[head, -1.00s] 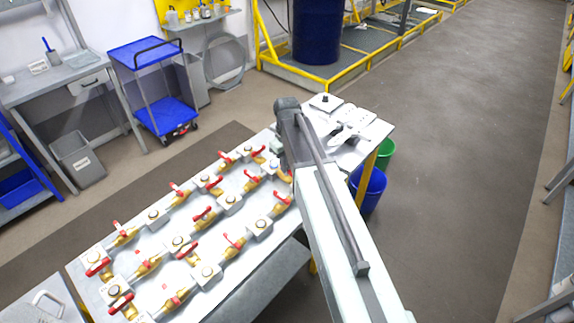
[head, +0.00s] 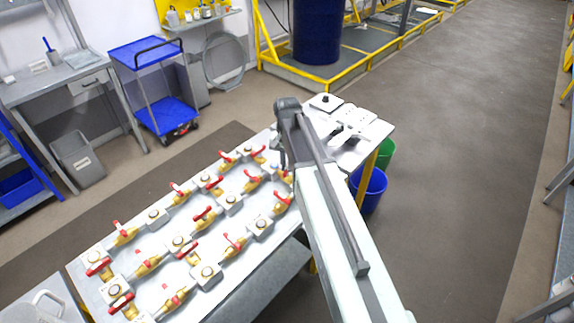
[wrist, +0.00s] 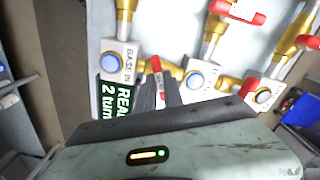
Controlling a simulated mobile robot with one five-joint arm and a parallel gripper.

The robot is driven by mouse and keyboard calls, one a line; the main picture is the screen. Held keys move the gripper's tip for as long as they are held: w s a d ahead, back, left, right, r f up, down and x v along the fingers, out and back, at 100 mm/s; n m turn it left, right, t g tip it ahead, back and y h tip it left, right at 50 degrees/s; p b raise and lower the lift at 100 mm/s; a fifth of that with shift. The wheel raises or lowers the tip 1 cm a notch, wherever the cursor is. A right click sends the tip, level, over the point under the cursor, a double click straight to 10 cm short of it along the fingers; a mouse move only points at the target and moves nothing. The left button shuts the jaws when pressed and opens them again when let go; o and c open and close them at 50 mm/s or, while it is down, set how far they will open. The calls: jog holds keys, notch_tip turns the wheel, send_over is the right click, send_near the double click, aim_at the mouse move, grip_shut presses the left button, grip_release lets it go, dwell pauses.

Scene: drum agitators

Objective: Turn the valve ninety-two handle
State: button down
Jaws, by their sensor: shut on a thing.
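Several brass valves with red handles stand in rows on a pale bench (head: 222,290). In the wrist view, my gripper (wrist: 161,86) is shut on a red valve handle (wrist: 156,65), with its dark fingers on both sides of it. The handle's brass valve (wrist: 172,69) sits between two grey blocks with blue round tops. The fingers hide part of the handle, and I cannot read its number. In the head view, my gripper (head: 284,160) is at the bench's far right end, and my arm hides part of the valves there.
A green sign (wrist: 117,92) stands close left of my gripper. Other red handles (wrist: 248,88) lie to the right. White plates (head: 352,118) sit on the far bench end. A blue bucket (head: 370,190) and a green bucket (head: 386,153) stand beside the bench.

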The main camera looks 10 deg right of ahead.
jog(key=m, duration=0.5)
dwell(0.6)
jog(key=c, duration=1.5)
grip_release()
jog(key=shift+o, duration=0.2)
notch_tip(320, 180, up, 8)
jog(key=p, duration=0.8)
jog(key=shift+f, duration=0.1)
